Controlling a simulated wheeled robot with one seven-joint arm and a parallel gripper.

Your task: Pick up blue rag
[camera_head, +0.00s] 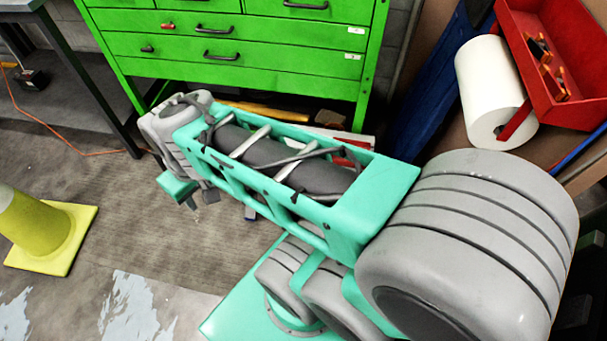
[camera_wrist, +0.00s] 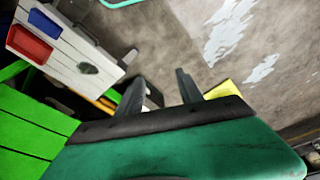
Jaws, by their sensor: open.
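I cannot make out a blue rag for certain in either view. In the wrist view, a small blue item (camera_wrist: 44,23) lies beside a red one (camera_wrist: 28,45) on a pale slatted surface (camera_wrist: 72,52) at the upper left. It is too small to tell whether it is cloth.
A green drawer cabinet (camera_head: 240,45) stands at the back. A yellow cone (camera_head: 28,222) is at the left. A white paper roll (camera_head: 488,85) and red tray (camera_head: 560,50) are at the right. The floor at left centre is clear. My arm hides part of the scene.

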